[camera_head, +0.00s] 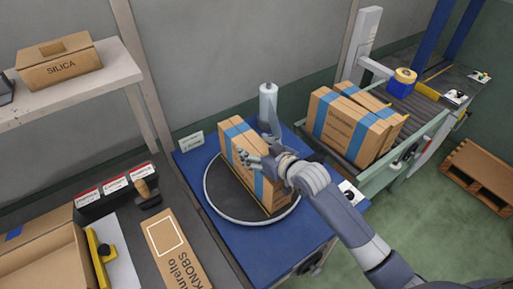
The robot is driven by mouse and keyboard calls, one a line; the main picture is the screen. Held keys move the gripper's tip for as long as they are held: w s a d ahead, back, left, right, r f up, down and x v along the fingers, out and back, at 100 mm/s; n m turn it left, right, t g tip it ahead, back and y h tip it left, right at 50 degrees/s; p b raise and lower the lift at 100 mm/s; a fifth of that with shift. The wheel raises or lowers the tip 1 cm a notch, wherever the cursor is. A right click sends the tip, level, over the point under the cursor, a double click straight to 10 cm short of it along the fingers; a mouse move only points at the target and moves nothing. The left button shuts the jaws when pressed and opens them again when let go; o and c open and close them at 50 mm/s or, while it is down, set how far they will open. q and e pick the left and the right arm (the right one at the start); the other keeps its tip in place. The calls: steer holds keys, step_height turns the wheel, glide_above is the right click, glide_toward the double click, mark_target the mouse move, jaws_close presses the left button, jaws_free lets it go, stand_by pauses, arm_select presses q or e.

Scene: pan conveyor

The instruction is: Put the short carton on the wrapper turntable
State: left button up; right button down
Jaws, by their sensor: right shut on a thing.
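A brown carton with blue tape bands (229,141) stands upright over the round dark wrapper turntable (222,205), which has a pale rim and sits on a blue machine top. My right gripper (258,162) is shut on this carton from its near right side and hides part of it. The carton's lower edge looks at or very close to the turntable surface; I cannot tell whether it fully rests there. My left gripper is not in view.
Taped cartons (338,127) stand on a roller conveyor (421,122) at the right. A wrap roll (268,104) stands behind the turntable. A long KNOBS carton (178,255) lies on the dark bench at left. A SILICA carton (60,65) is on the shelf. A pallet (484,172) lies far right.

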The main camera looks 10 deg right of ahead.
steer(key=shift+f, duration=0.1)
steer(key=shift+w, duration=0.1)
steer(key=shift+f, duration=0.15)
steer(key=shift+c, duration=2.2)
jaws_free()
steer(key=shift+f, duration=0.15)
steer(key=shift+o, duration=0.5)
steer(key=b+v, duration=0.1)
steer(key=v, duration=1.1)
steer(key=shift+d, duration=0.1)
